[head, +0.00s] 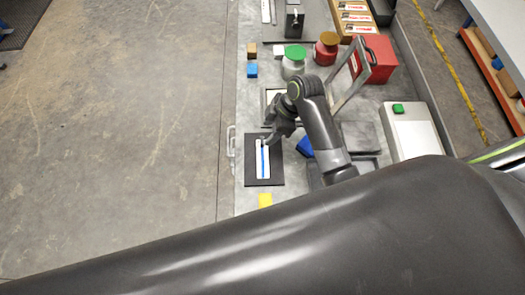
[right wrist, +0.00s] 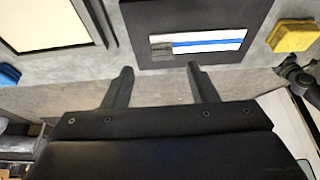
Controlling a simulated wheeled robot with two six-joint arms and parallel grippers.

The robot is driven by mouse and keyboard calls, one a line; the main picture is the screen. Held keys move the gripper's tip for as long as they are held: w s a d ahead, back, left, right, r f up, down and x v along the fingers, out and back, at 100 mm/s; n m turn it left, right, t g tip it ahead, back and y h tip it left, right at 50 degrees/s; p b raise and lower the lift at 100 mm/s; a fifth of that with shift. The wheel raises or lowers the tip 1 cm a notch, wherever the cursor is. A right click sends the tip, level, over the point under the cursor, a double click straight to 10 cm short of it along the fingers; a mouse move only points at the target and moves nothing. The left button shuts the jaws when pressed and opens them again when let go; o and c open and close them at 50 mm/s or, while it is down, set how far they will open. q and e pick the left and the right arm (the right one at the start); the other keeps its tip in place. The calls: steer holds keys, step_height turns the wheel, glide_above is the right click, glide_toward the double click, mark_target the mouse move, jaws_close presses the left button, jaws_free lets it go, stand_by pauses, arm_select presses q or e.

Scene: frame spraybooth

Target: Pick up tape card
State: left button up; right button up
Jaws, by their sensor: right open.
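The tape card (head: 262,162) is white with a blue stripe along it. It lies on a black mat (head: 249,176) near the left edge of the grey table. In the right wrist view the card (right wrist: 215,42) lies on the mat (right wrist: 190,10), and one end looks dark grey. My right gripper (head: 270,138) is by the card's far end in the head view. In the right wrist view its two fingers (right wrist: 158,72) are apart with nothing between them, and the card is beyond the tips. My left gripper is not in view.
A yellow block (head: 265,200) lies on the near side of the mat. Blue (head: 252,70) and brown (head: 252,50) blocks, a green-lidded jar (head: 292,65), a red-brown jar (head: 326,50) and a red box (head: 378,60) stand farther back. A framed panel (right wrist: 50,20) lies beside the mat.

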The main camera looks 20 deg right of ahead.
mark_target(262, 140)
steer(key=shift+a+f, duration=0.2)
steer(key=shift+f, duration=0.1)
steer(key=p+x, duration=0.1)
steer(key=x, duration=0.2)
steer(key=shift+s+p, duration=0.1)
steer(key=shift+p, duration=0.25)
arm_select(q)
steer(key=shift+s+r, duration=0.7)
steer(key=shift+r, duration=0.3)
arm_select(e)
steer(key=shift+a+f, duration=0.25)
steer(key=shift+f, duration=0.35)
steer(key=c, duration=1)
steer(key=shift+c, duration=0.2)
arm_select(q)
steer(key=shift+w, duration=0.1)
arm_select(e)
steer(key=shift+r, duration=0.15)
